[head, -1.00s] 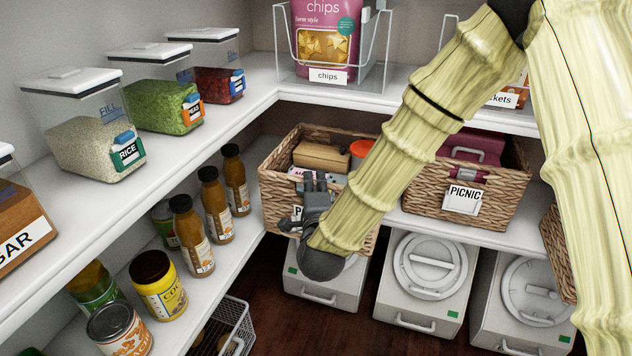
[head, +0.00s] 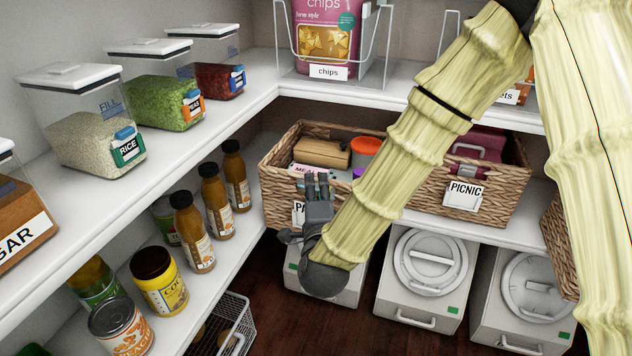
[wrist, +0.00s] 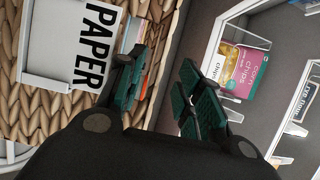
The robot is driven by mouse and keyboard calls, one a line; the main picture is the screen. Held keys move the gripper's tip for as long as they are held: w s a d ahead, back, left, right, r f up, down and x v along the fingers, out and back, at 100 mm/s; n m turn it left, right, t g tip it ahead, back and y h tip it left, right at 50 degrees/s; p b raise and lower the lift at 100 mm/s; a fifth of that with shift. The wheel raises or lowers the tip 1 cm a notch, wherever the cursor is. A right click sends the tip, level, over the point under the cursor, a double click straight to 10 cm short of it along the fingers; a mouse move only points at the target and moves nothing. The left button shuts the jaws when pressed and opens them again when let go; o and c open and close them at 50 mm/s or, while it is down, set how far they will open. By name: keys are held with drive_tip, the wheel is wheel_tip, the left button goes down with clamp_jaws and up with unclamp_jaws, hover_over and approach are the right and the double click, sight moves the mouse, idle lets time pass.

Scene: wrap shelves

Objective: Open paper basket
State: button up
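The paper basket (head: 278,205) is a woven wicker basket on the lower back shelf, beside the picnic basket.
The picnic basket (head: 513,193) stands to the right, partly behind my arm. White lidded bins (head: 432,270) stand on the floor below. The left shelves hold bottles (head: 192,230), jars and food containers (head: 90,125). A chips bag (head: 325,35) stands on the shelf above.

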drive_tip(key=s+d, duration=0.1)
drive_tip(key=s, duration=0.6)
drive_tip(key=shift+s, duration=0.4)
drive_tip(key=s+d+f+n+g, duration=0.3)
drive_tip(key=f, duration=0.6)
drive_tip(key=s+d+f+n+g, duration=0.2)
drive_tip(key=d+f+n+g, duration=0.15)
drive_tip(key=f, duration=0.65)
drive_tip(key=s+d+f+n+g, duration=0.2)
drive_tip(key=s+d+f, duration=0.15)
drive_tip(key=f, duration=0.55)
drive_tip(key=s+d+f+n+g+h, duration=0.1)
drive_tip(key=s+d+f+n+g, duration=0.35)
drive_tip(key=s+d+f, duration=0.5)
drive_tip(key=s+d+f+n+g+h, duration=0.1)
drive_tip(key=s+d+f+n+g, duration=0.35)
drive_tip(key=s, duration=0.85)
wheel_tip(320, 180, up, 31)
drive_tip(key=w+d+m+p, duration=0.1)
drive_tip(key=d+p, duration=0.1)
drive_tip(key=p, duration=3.1)
drive_tip(key=shift+d+r, duration=0.15)
drive_tip(key=shift+d, duration=0.1)
